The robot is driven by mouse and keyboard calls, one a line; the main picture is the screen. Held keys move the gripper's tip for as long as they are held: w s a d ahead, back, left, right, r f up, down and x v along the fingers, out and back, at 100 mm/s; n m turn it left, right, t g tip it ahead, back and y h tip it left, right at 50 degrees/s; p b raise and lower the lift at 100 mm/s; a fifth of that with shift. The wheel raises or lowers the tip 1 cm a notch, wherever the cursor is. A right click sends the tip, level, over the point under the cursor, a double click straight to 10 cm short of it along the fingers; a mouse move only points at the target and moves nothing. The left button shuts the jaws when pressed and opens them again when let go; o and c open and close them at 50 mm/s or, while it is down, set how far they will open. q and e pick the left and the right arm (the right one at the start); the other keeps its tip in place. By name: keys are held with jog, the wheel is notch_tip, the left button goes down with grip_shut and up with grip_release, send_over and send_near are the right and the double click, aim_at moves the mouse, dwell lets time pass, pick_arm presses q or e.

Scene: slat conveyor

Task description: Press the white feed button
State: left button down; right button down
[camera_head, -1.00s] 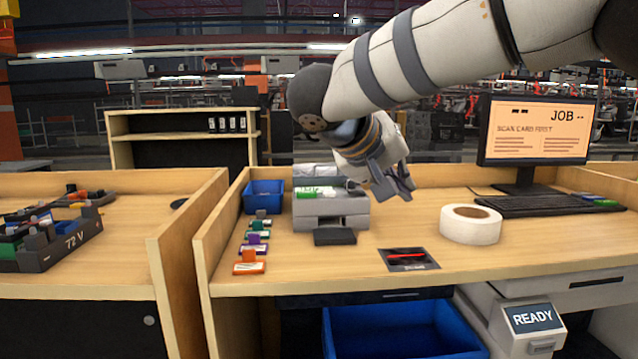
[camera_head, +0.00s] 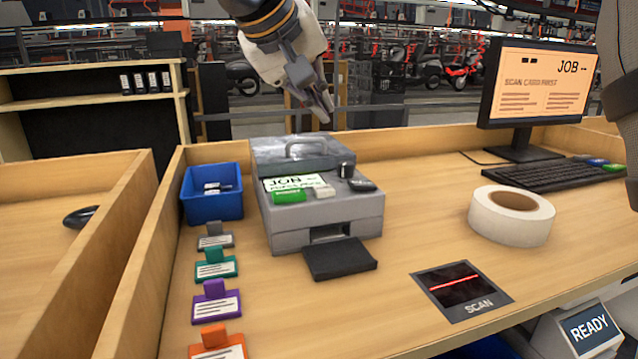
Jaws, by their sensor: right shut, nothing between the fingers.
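The grey label printer (camera_head: 350,212) stands on the bench, with a screen reading JOB on its sloped top. The small white feed button (camera_head: 324,192) sits on the printer's front edge, just right of a larger green button (camera_head: 289,197). My right gripper (camera_head: 324,112) hangs in the air above and behind the printer's back right, apart from it. Its fingers are shut and empty, pointing down and right. Nothing covers the white button. My left gripper is not in view.
A black knob (camera_head: 346,170) and a dark oval part sit right of the white button. A blue bin (camera_head: 212,200) and coloured badges stand left. A tape roll (camera_head: 511,216), scan pad (camera_head: 461,291), keyboard (camera_head: 545,174) and monitor (camera_head: 533,80) lie right. Bench between them is clear.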

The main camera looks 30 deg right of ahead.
aim_at(319, 187)
jog(key=shift+w+f, duration=0.15)
jog(key=shift+f, duration=4.35)
jog(key=shift+f, duration=0.1)
jog(key=shift+f, duration=0.3)
jog(key=shift+f, duration=0.45)
jog(key=shift+r, duration=0.9)
jog(key=shift+r, duration=2.5)
